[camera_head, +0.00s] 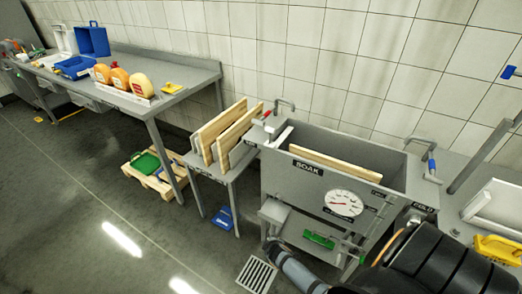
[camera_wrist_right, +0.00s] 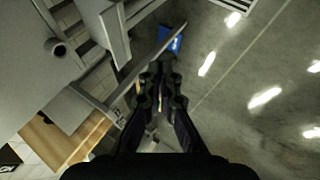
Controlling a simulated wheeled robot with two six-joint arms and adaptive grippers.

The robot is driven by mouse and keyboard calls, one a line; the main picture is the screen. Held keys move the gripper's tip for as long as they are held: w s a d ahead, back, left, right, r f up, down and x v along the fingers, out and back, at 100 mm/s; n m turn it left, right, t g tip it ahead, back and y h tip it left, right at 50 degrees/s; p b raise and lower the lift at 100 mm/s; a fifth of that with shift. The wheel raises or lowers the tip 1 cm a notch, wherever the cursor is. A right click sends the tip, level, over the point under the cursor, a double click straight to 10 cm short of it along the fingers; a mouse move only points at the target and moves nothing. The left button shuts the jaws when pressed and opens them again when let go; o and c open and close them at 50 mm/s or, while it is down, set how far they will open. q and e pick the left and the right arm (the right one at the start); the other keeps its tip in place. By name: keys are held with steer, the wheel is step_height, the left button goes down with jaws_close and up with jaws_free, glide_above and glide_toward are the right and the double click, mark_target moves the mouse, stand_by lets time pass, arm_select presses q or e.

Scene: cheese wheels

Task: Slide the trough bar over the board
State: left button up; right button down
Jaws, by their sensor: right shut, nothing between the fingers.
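The grey trough (camera_head: 335,188), marked SOAK and fitted with a round dial, stands right of centre in the head view. A pale wooden board (camera_head: 335,164) stands on edge inside it; its lower part is hidden. A light grey strip (camera_head: 284,137) lies at the trough's left end; I cannot tell whether it is the trough bar. My right gripper (camera_wrist_right: 160,78) is shut and empty in the right wrist view, pointing down with floor behind its fingertips. It is apart from the board and the strip. My left gripper is not in view.
Two upright boards (camera_head: 229,136) stand on a side table (camera_head: 212,173) left of the trough. A blue dustpan-like item (camera_head: 222,217) is on the floor beneath. A pallet (camera_head: 165,172), a long bench (camera_head: 190,78) and a floor drain (camera_head: 257,274) lie around. The left floor is open.

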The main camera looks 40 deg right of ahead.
steer(key=w+d+r+n+t+h+b, duration=0.3)
steer(key=w+r+t+b, duration=0.3)
steer(key=w+r, duration=0.9)
step_height(320, 180, up, 20)
steer(key=w+d+n+t+h+b, duration=0.1)
steer(key=w+d+t+h+b, duration=0.1)
steer(key=h+b, duration=0.2)
steer(key=shift+f+b, duration=0.25)
steer(key=shift+b, duration=0.3)
steer(key=shift+d, duration=0.1)
